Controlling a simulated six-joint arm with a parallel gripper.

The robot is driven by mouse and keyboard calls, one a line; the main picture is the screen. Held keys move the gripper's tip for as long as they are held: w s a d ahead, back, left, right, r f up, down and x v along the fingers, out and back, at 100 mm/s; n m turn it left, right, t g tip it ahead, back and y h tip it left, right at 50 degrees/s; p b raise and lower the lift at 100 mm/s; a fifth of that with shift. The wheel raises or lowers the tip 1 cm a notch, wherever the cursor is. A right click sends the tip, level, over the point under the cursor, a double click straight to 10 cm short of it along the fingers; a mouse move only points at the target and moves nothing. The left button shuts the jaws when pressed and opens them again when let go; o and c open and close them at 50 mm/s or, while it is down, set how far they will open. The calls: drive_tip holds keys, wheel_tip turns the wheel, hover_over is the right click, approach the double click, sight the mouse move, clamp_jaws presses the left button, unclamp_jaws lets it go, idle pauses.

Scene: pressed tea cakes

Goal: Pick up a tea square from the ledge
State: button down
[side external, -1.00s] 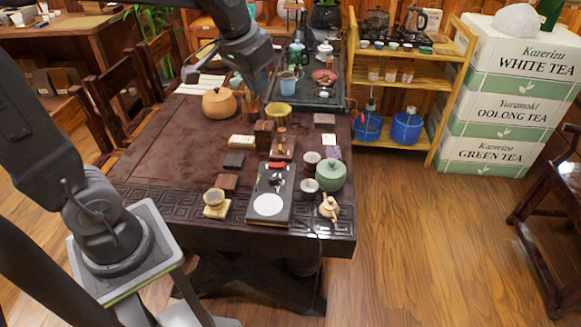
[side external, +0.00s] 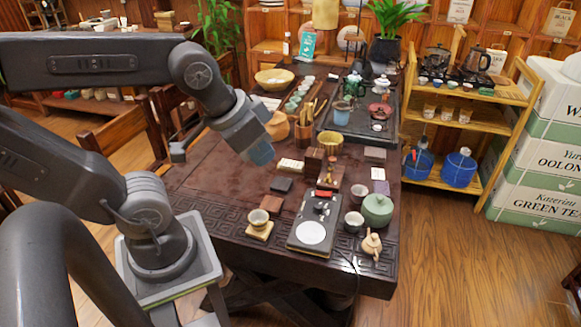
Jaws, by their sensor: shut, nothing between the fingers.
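My gripper (side external: 262,154) is shut and empty, in the air over the left part of the dark table, in front of the orange-brown pot. Its fingertips are small and partly blurred. Small dark brown squares that look like pressed tea lie on the table: a reddish-brown one (side external: 271,203), a blackish one (side external: 281,184) and a flat one (side external: 375,154) at the right. A small stack of brown blocks (side external: 313,161) stands near the middle. My gripper is apart from all of them. I cannot tell which surface is the ledge.
Bare table (side external: 215,175) lies at the left.

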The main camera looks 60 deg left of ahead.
drive_tip(key=c, duration=1.8)
unclamp_jaws()
drive_tip(key=o, duration=1.3)
drive_tip(key=w+a+r+n+g, duration=0.1)
drive_tip(key=w+a+n, duration=0.3)
drive_tip(key=w, duration=0.2)
drive_tip(key=w+a+n+g, duration=0.1)
drive_tip(key=w+a+n, duration=0.2)
drive_tip(key=w+n, duration=0.25)
drive_tip(key=n+g, duration=0.4)
drive_tip(key=n, duration=1.4)
hover_over(286, 162)
wheel_tip(286, 162, down, 20)
drive_tip(key=shift+m, duration=0.25)
drive_tip(key=f, duration=0.7)
drive_tip(key=shift+w+f, duration=0.1)
drive_tip(key=shift+w, duration=0.2)
drive_tip(key=shift+s+f, duration=0.15)
drive_tip(key=shift+f, duration=1.4)
drive_tip(key=shift+s+f, duration=0.15)
drive_tip(key=shift+f, duration=1.4)
